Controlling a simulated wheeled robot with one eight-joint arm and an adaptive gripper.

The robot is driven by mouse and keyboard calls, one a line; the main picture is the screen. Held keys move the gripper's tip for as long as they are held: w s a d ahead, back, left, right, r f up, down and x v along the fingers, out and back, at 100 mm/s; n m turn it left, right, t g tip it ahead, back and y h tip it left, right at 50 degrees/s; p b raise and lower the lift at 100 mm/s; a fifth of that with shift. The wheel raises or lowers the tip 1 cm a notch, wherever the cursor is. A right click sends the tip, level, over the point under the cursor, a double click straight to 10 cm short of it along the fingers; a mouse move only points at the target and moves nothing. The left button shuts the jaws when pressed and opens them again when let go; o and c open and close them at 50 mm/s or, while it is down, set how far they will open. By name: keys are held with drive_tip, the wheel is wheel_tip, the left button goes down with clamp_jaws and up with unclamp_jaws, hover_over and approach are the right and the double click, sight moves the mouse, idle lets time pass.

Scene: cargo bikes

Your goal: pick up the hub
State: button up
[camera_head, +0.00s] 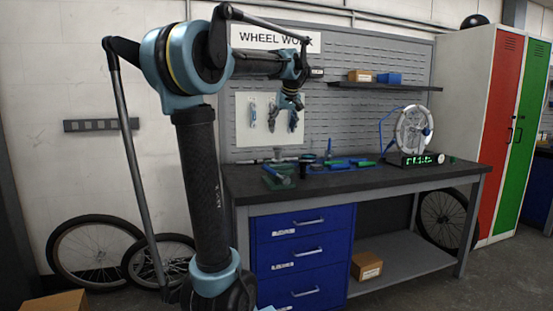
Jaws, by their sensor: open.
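My gripper (290,120) hangs open and empty above the left part of the workbench (400,176), in front of the pegboard. Its fingers point down. I cannot pick out the hub with certainty. A small dark upright cylinder (303,169) stands on the bench below my gripper and may be it. A long silver and black rod-like part (262,160) lies behind it to the left. A green block-like holder (277,179) with a grey part on it sits at the front left of the bench top.
A blue mat (343,169) with green-handled tools lies mid-bench. A wheel in a truing stand (411,130) stands at the right behind a green-lit display (422,159). A shelf (385,86) with small boxes juts out above. The bench's front right is clear.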

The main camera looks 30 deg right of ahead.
sight(278, 155)
drive_tip(key=x, duration=1.1)
drive_tip(key=d+x, duration=0.1)
drive_tip(key=x, duration=0.5)
drive_tip(key=shift+w+d, duration=0.1)
drive_tip(key=shift+w, duration=0.05)
drive_tip(key=shift+r, duration=0.1)
drive_tip(key=c, duration=1.3)
